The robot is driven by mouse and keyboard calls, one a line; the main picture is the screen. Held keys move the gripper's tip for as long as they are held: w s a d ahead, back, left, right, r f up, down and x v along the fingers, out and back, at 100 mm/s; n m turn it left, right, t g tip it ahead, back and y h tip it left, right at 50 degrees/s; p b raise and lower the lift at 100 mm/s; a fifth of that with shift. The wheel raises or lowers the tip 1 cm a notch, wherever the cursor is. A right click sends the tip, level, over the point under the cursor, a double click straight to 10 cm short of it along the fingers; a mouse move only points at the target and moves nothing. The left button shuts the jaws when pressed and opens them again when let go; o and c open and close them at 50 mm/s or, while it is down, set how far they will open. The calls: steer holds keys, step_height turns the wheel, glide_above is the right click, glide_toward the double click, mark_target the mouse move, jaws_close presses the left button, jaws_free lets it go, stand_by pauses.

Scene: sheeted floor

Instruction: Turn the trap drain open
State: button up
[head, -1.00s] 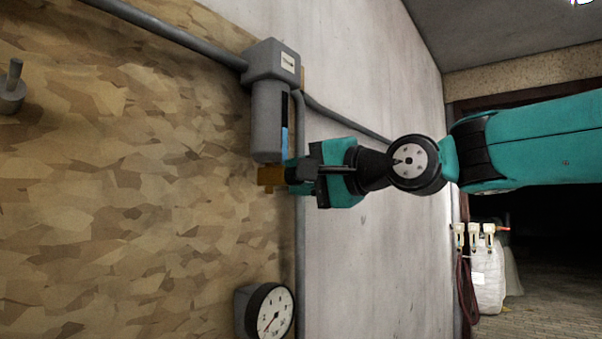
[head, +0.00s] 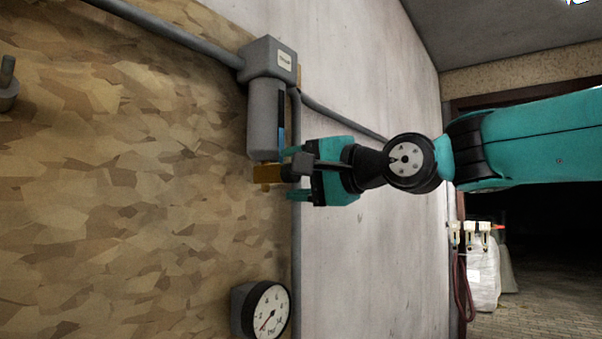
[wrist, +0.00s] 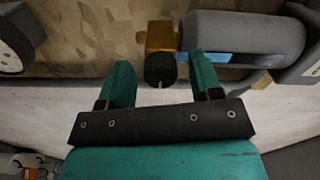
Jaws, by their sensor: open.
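The trap drain is a brass fitting (head: 266,174) at the bottom end of the grey cylindrical trap (head: 265,118). In the wrist view, the brass fitting (wrist: 161,36) carries a round black knob (wrist: 160,70) with a small pin facing me. My gripper (head: 290,174) is open beside the fitting in the head view. In the wrist view my gripper (wrist: 161,66) has one teal finger on each side of the knob, with visible gaps. I cannot tell the knob's turn position. In the head view my gripper partly hides the drain.
A pressure gauge (head: 266,309) is on the wall below the trap, and grey pipes (head: 165,32) run from the trap's head. A grey fitting (head: 8,88) is at the far left. White containers (head: 482,270) and a red hose (head: 463,287) are at the right.

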steer(key=b+v, duration=0.6)
steer(key=v, duration=1.1)
steer(key=shift+b, duration=0.3)
steer(key=shift+s+d+f, duration=0.1)
steer(key=shift+s+d, duration=0.05)
step_height(320, 180, down, 20)
steer(key=s+a+n+g+h, duration=0.2)
steer(key=a+n+g+h, duration=0.1)
steer(key=n+g+h, duration=0.15)
steer(key=s+d+f+n+g+h, duration=0.1)
steer(key=s+f+n+g+h, duration=0.1)
steer(key=s+f, duration=0.5)
steer(key=s+d+f+n+g+h, duration=0.2)
steer(key=s+f+n, duration=0.4)
steer(key=f, duration=0.6)
steer(key=shift+s+d+g+h, duration=0.25)
steer(key=shift+s+g+h, duration=0.55)
steer(key=shift+g, duration=0.45)
